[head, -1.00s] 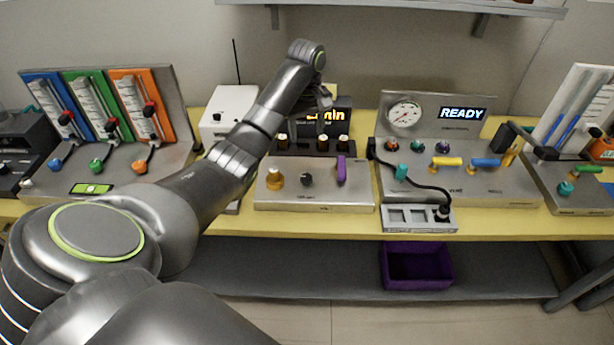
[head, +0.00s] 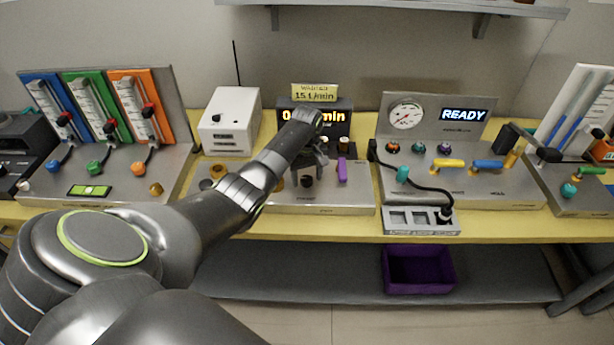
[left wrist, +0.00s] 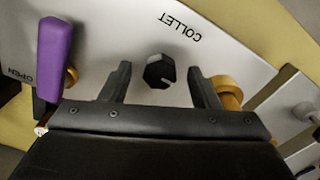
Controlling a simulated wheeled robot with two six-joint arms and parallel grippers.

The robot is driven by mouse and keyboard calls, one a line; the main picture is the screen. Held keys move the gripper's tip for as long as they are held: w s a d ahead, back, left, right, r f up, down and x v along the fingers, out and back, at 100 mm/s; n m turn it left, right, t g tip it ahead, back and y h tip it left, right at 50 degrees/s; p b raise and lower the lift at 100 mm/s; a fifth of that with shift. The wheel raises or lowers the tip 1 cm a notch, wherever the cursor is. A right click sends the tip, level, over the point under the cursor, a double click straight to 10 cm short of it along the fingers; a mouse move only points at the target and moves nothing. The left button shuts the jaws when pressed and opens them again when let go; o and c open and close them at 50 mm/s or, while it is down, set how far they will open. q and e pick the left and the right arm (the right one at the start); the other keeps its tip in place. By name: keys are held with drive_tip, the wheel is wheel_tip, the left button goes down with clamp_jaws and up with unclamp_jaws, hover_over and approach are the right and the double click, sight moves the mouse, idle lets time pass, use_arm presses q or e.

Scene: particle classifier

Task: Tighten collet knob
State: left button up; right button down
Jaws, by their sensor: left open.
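The black faceted collet knob (left wrist: 160,71) sits on the grey panel beside the printed word COLLET. In the head view, the knob (head: 306,180) shows just below my left gripper (head: 312,166). In the left wrist view, my left gripper (left wrist: 161,75) is open, with one finger on each side of the knob and a visible gap on both sides. I cannot tell how far the fingertips are above the panel. My right gripper is not in view.
A purple lever (left wrist: 52,52) marked OPEN stands near one finger, and a brass knob (left wrist: 229,92) near the other. A display (head: 334,117) and dark-topped vials stand behind. A gauge panel (head: 470,185) with a black hose is on the right. A purple bin (head: 418,287) sits below.

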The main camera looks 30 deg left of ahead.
use_arm(q)
drive_tip(key=shift+f, duration=0.3)
drive_tip(key=c, duration=1)
